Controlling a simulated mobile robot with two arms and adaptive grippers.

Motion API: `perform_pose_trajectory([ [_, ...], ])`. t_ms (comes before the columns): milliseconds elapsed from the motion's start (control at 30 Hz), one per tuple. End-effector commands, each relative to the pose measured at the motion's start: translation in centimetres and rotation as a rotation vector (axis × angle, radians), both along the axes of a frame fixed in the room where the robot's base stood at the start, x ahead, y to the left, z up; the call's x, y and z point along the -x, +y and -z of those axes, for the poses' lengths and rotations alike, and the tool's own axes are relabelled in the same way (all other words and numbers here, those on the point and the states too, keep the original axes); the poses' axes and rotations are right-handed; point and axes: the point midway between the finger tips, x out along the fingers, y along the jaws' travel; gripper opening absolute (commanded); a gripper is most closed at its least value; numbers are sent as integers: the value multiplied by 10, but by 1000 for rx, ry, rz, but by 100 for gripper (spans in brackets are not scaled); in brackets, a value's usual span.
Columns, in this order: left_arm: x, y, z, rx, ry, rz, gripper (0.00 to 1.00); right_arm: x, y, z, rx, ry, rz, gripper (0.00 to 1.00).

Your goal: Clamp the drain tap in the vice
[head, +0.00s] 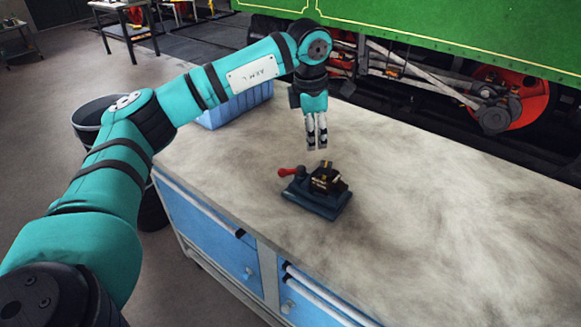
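A small dark vice (318,198) with a blue-grey base stands on the bench top, near its front edge. A red-ended handle (288,172) sticks out to its left. Dark blocks with small brass-yellow marks show at the top of the vice; I cannot tell whether any of this is the drain tap. I cannot make out the drain tap elsewhere. My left gripper (317,147) points down just above and behind the vice in the picture, apart from it. Its fingers are close together, and I cannot tell whether they hold anything. My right gripper is not in view.
The worn bench top (430,215) is clear to the right of the vice. A blue crate (238,108) stands at its back left, partly behind my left arm. A dark bin (95,115) stands on the floor beyond the bench.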

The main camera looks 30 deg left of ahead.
Motion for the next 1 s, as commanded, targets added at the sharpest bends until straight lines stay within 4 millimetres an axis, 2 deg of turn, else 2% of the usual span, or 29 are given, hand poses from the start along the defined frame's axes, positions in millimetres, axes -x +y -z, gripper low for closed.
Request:
perform_pose_trajectory([
  [33, 2, 20, -11, -55, 9, -33, 39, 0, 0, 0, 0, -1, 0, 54],
  [100, 5, 39, -19, -107, 23, -65, 39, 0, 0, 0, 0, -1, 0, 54],
  [267, 7, 51, -16, -137, 36, -85, 39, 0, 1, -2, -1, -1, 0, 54],
  [467, 3, 55, 17, -136, 38, -83, 39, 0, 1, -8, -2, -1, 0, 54],
  [800, -7, 64, 90, -135, 38, -81, 39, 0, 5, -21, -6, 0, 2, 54],
  [1000, -12, 69, 126, -133, 36, -83, 39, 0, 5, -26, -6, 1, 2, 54],
])
